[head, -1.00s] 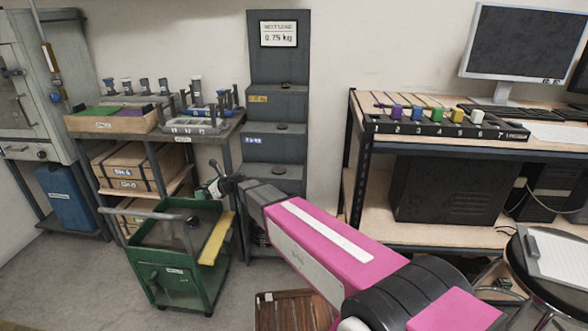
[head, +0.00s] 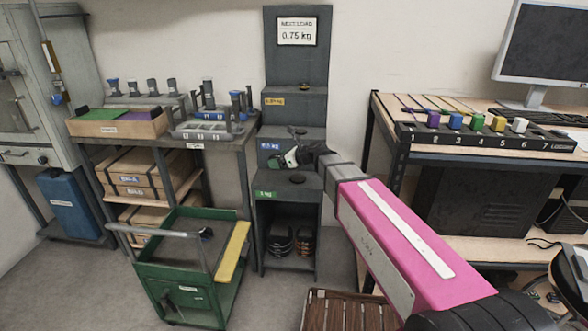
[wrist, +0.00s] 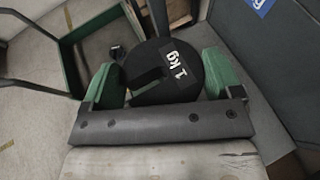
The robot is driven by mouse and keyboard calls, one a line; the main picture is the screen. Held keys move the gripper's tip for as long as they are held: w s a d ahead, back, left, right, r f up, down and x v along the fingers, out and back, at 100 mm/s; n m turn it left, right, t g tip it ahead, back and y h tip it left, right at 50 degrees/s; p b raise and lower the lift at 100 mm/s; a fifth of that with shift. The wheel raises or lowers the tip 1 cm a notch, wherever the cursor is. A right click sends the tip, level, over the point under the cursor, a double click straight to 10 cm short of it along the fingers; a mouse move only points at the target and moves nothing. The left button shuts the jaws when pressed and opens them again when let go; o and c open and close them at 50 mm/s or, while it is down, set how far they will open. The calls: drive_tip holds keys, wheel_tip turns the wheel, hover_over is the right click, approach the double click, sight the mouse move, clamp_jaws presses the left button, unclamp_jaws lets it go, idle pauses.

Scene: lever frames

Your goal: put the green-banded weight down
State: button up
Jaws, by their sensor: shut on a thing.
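My gripper (head: 290,156) is in front of the grey stepped rack (head: 297,60) in the head view, near the step with the blue label. In the wrist view my gripper (wrist: 162,80) is shut on a black slotted disc weight (wrist: 158,60) marked "1 kg", between its two green pads. The rack has steps with a yellow label, a blue label (head: 270,146) and a green label (head: 266,194). Dark round pieces sit on the steps, one (head: 297,179) on the green-labelled step.
A green trolley (head: 165,262) with a yellow strip stands left of the rack. Several dark weights (head: 280,241) are in the rack's bottom opening.

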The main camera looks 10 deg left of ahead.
hover_over(299, 178)
wheel_tip(299, 178, down, 6)
drive_tip(key=shift+f, duration=2.2)
drive_tip(key=shift+f, duration=0.1)
drive_tip(key=o, duration=1.4)
drive_tip(key=shift+d, duration=0.1)
drive_tip(key=v, duration=1.2)
